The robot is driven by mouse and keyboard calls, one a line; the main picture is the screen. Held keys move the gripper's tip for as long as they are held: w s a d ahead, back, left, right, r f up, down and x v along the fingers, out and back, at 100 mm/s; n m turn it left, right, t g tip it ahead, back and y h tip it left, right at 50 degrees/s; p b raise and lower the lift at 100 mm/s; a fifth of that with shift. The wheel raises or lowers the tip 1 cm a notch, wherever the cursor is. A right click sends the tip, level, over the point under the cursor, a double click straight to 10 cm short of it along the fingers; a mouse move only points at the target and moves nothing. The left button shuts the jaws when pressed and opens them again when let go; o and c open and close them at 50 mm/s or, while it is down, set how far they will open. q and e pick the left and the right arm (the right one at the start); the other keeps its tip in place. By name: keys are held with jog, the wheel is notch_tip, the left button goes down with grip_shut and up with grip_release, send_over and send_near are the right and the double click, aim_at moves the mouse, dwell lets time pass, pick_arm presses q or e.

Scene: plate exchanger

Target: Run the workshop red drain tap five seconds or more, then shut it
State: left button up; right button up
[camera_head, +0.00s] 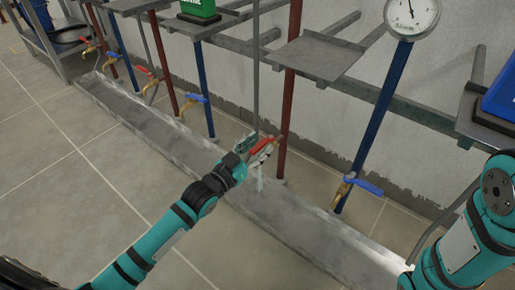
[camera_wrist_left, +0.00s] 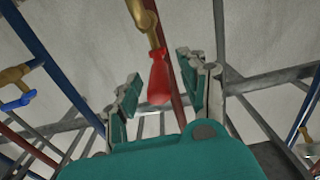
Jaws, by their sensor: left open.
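The red drain tap has a red lever handle (camera_head: 262,146) and sits on a dark red pipe (camera_head: 289,100) above the metal trough (camera_head: 330,240). My left gripper (camera_head: 256,147) is at this handle, with its fingers open. In the left wrist view, the red handle (camera_wrist_left: 158,78) lies between the open fingers (camera_wrist_left: 163,72), below its brass body (camera_wrist_left: 147,25). I cannot tell whether a finger touches it. A thin pale streak, like running water, drops below the tap toward the trough. My right arm shows at the right edge; its gripper is out of view.
A tap with a blue handle (camera_head: 362,186) stands on a blue pipe to the right. Several more taps line the trough at the left. A gauge (camera_head: 411,18) and a grey shelf plate (camera_head: 314,56) are above. The tiled floor (camera_head: 60,190) at the left is clear.

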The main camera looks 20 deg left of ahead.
pick_arm(q)
grip_shut()
dwell(0.5)
